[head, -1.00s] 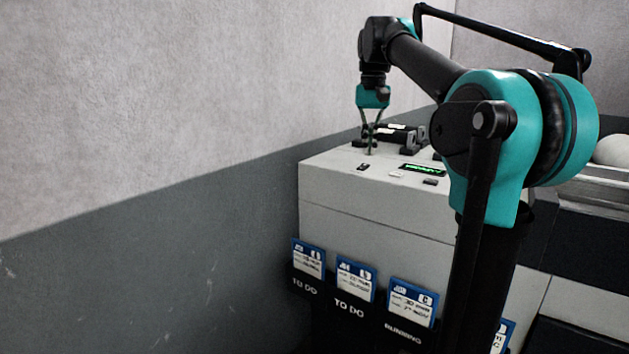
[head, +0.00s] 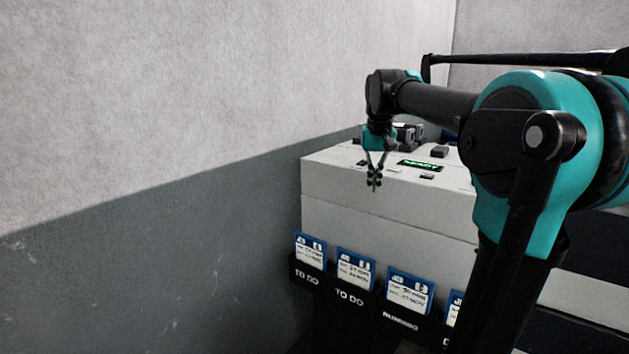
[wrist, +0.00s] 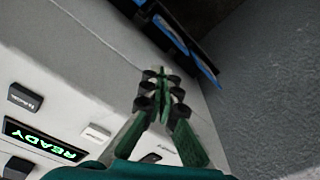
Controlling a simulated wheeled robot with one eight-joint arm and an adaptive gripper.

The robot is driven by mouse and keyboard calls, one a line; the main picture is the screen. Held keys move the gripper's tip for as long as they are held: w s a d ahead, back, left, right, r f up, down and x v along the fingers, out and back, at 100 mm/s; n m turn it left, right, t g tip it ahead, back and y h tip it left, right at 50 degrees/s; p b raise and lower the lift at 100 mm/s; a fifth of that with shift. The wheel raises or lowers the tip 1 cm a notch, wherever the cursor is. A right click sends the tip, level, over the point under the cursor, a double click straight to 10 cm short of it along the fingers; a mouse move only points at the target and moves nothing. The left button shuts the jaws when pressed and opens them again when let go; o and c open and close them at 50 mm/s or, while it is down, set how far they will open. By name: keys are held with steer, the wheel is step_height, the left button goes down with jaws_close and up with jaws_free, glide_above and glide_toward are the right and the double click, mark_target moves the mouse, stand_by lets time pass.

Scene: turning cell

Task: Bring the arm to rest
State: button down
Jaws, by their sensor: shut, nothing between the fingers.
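My gripper (head: 374,180) points down in front of the near edge of the light grey machine top (head: 335,163) in the head view. Its fingers are shut with nothing between them. In the wrist view the closed fingertips (wrist: 160,82) show against the pale front of the machine. My arm reaches from the right of the head view, bent at the teal joint, and hides part of the machine behind it.
A green lit READY display (head: 420,165) and small dark blocks sit on the machine top. Job cards in a black rack (head: 341,294), labelled TO DO and RUNNING, hang on the machine's front. A grey wall (head: 150,230) stands at left, with free space before it.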

steer(key=s+d+f+t, duration=0.1)
steer(key=s+f, duration=0.6)
steer(key=f, duration=0.3)
steer(key=s+d+f+t, duration=0.1)
steer(key=s+f, duration=0.6)
steer(key=f, duration=0.4)
steer(key=s+d+f+n+t, duration=0.1)
steer(key=s+f, duration=0.6)
steer(key=f, duration=0.4)
steer(key=shift+f, duration=0.15)
